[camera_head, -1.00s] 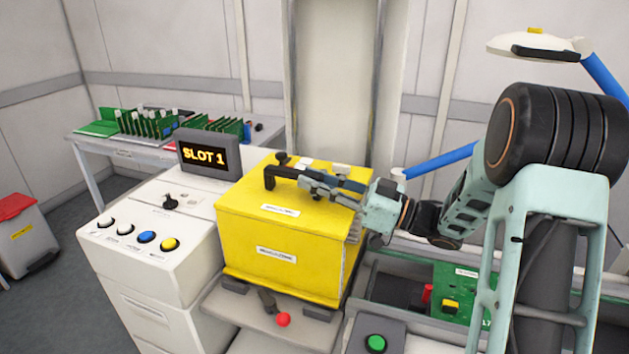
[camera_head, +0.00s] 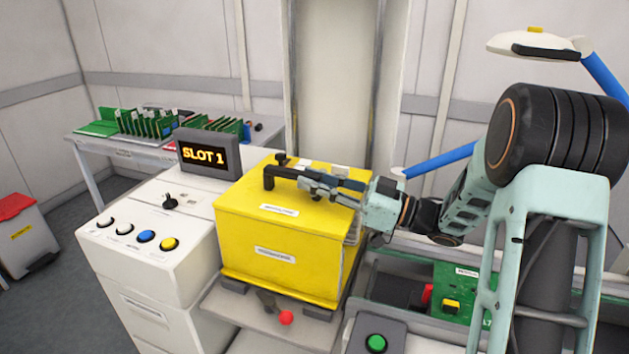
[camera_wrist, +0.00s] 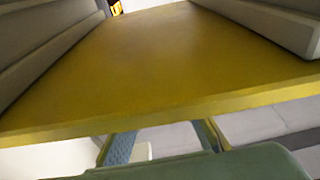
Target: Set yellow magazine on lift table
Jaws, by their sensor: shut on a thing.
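The yellow magazine (camera_head: 282,238) is a large yellow box with white labels and a black handle (camera_head: 285,172) on its top. It stands upright at the lift table (camera_head: 224,306), a grey plate with dark corner blocks. Whether its underside touches the plate cannot be told. My gripper (camera_head: 312,184) is at the top of the magazine, shut on its handle.
A white cabinet (camera_head: 150,285) with coloured buttons and a "SLOT 1" display (camera_head: 205,153) stands left of the magazine. A red-knobbed lever (camera_head: 285,317) is in front. A green button box (camera_head: 375,340) and a conveyor with a green board (camera_head: 455,289) are at the right.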

